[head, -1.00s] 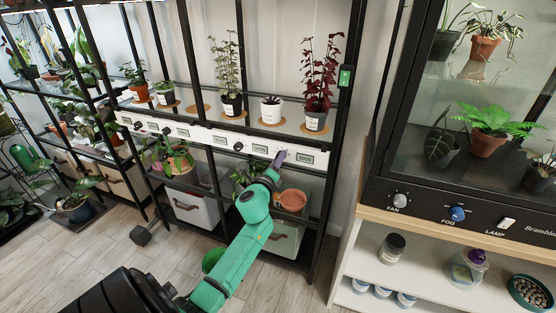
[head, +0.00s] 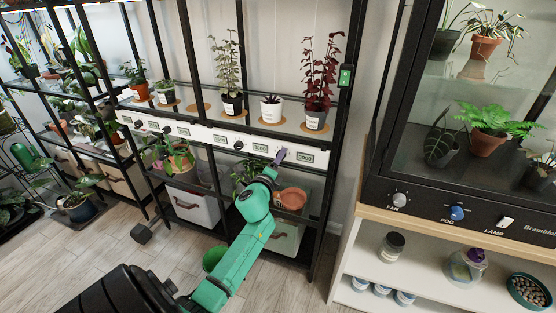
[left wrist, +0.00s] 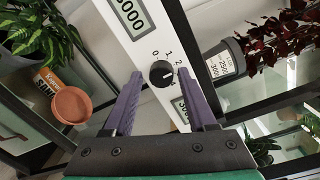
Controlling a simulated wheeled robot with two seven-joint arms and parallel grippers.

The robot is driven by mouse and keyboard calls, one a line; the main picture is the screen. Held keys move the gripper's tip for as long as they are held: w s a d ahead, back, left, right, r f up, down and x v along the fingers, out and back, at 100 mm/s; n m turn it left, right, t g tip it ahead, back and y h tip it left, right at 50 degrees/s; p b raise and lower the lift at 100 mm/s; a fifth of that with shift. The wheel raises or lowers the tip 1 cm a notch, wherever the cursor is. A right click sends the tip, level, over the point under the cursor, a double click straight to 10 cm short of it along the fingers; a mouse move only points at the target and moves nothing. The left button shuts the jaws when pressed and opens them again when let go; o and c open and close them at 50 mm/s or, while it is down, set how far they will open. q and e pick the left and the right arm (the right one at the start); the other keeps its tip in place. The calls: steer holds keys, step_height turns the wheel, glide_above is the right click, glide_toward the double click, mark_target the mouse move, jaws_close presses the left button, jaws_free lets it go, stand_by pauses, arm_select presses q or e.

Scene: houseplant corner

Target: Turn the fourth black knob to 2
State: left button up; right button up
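A white panel strip (head: 212,138) with black knobs and small displays runs along the shelf rack. My left gripper (head: 280,156) is at its right part, beside the rightmost display (head: 305,157), and covers the knob there in the head view. In the left wrist view a black knob (left wrist: 161,73) lies between and just ahead of the spread fingertips of my left gripper (left wrist: 161,82). The fingers are apart, with a gap to the knob on each side. Printed 0, 1 and 2 stand around it. A pale mark shows on the knob; which number it points to I cannot tell. My right gripper is out of view.
Potted plants, a red-leaved one (head: 321,75) among them, stand on the shelf above the panel. A glass cabinet with fog knob (head: 457,213) stands at the right. The floor in front is mostly free.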

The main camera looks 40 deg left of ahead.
arm_select(q)
steer(key=shift+r, duration=0.1)
steer(key=v, duration=1.4)
steer(key=shift+s+b, duration=0.3)
steer(key=shift+d, duration=0.1)
steer(key=s+d+f+n+g+h+p, duration=0.2)
steer(key=f+n+g, duration=0.1)
steer(key=f, duration=0.7)
steer(key=s+d+f+n+g+h+p, duration=0.1)
steer(key=s+d+f+n+g, duration=0.15)
steer(key=f, duration=0.85)
steer(key=s+d+f+n+g+h+p, duration=0.2)
steer(key=d+f+n, duration=0.1)
steer(key=f, duration=0.7)
steer(key=s+d+f+n+g+p, duration=0.1)
steer(key=s+f+n+g, duration=0.1)
steer(key=s+f, duration=0.3)
steer(key=s+d+f+n+g+h, duration=0.1)
steer(key=s+d+f+n+g, duration=0.1)
steer(key=s, duration=1)
steer(key=s+d+f+n+g+p, duration=0.1)
steer(key=s+d+f+n+g, duration=0.1)
steer(key=s+f, duration=0.5)
steer(key=shift+s+f+n+g+h+p, duration=0.35)
steer(key=shift+s+n+g, duration=0.4)
steer(key=shift+s+g, duration=0.2)
